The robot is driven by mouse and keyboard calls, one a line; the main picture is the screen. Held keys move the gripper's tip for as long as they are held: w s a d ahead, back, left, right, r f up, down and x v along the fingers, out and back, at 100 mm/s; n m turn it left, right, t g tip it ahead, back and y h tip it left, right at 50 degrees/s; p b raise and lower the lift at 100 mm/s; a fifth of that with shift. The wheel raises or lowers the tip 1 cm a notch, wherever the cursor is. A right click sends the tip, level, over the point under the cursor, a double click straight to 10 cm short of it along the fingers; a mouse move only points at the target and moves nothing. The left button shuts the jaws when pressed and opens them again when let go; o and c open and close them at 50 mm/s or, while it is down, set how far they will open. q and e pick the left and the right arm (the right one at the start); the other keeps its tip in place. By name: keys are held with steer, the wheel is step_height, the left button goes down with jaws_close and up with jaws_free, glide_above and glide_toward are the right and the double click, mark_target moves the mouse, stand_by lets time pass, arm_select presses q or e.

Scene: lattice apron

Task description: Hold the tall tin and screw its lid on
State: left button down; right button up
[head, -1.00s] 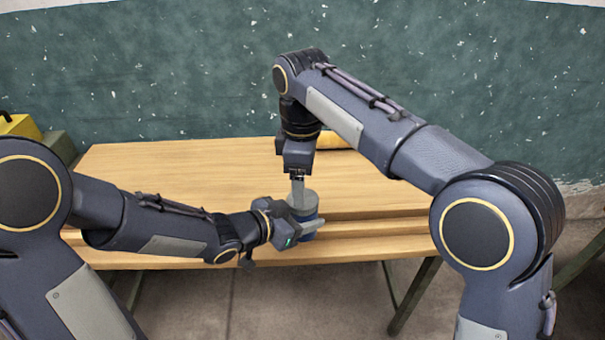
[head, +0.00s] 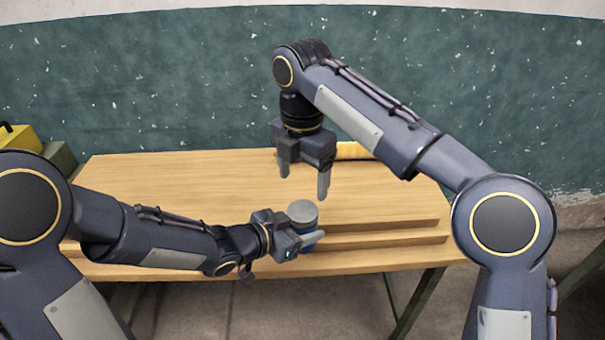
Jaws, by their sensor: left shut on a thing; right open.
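The tall tin (head: 308,228) has a blue body and stands upright near the front of the wooden table. A grey lid (head: 302,210) sits on its top; I cannot tell how tightly. My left gripper (head: 306,242) comes in from the left and is shut on the tin's body, with a finger across its front. The fingers hide the lower part of the tin. My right gripper (head: 305,188) points down above the lid, open and empty, its fingers apart and clear of the lid.
The wooden table (head: 180,200) has a stepped front edge, and its left half is clear. A yellow and green case (head: 30,145) stands at the far left. A green wall is behind.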

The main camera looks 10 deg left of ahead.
mark_target(303, 210)
steer(key=shift+f, duration=3.95)
steer(key=shift+c, duration=0.2)
steer(key=c, duration=0.9)
steer(key=m, duration=0.9)
steer(key=shift+m, duration=0.4)
steer(key=o, duration=1.1)
steer(key=shift+c, duration=0.2)
